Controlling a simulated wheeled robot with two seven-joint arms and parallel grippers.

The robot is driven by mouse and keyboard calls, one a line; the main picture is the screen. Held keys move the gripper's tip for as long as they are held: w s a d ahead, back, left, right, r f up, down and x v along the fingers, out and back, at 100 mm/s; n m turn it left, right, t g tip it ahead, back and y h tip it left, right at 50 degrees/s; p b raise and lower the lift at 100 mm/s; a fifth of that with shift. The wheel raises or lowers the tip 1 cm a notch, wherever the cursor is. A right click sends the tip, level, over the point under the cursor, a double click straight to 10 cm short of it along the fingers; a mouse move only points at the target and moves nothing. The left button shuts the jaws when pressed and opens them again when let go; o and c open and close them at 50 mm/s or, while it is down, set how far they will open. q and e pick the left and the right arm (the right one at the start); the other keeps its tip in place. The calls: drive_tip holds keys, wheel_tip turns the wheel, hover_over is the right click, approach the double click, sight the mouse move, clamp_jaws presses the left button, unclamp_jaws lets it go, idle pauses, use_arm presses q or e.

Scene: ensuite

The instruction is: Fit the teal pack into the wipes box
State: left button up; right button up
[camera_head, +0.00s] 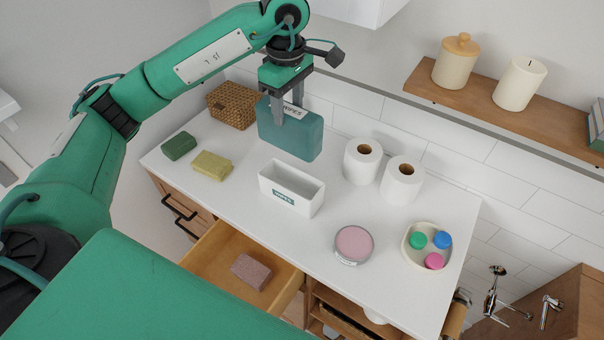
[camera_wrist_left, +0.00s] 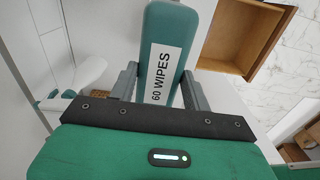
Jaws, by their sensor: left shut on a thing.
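The teal pack (camera_head: 302,138) is held upright in the air above the counter, behind and above the wipes box. My left gripper (camera_head: 288,112) is shut on its upper part. In the left wrist view the teal pack (camera_wrist_left: 160,62), with a white label reading "60 WIPES", sits between the two fingers of the left gripper (camera_wrist_left: 160,88). The white wipes box (camera_head: 291,188) stands on the counter with its open top up and a teal label on its front. Its inside looks empty. My right gripper is not in view.
Two paper rolls (camera_head: 362,161) stand right of the box. A wicker basket (camera_head: 232,105), a green block (camera_head: 179,145) and a yellow block (camera_head: 212,165) lie left. A pink-topped tin (camera_head: 353,244) and a tray (camera_head: 412,254) are front right. An open drawer (camera_head: 220,250) juts out in front.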

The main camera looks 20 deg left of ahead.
sight(289, 154)
use_arm(q)
drive_tip(key=shift+w, duration=0.1)
drive_tip(key=f, duration=0.1)
drive_tip(key=f+p, duration=0.1)
drive_tip(key=f, duration=0.1)
drive_tip(key=shift+s+f, duration=0.25)
drive_tip(key=shift+s, duration=0.1)
wheel_tip(289, 154, down, 11)
drive_tip(key=p, duration=0.4)
drive_tip(key=shift+w+a+r, duration=0.1)
drive_tip(key=shift+w+r, duration=0.05)
wheel_tip(289, 154, down, 5)
drive_tip(key=shift+f+p, duration=0.1)
drive_tip(key=shift+p, duration=0.7)
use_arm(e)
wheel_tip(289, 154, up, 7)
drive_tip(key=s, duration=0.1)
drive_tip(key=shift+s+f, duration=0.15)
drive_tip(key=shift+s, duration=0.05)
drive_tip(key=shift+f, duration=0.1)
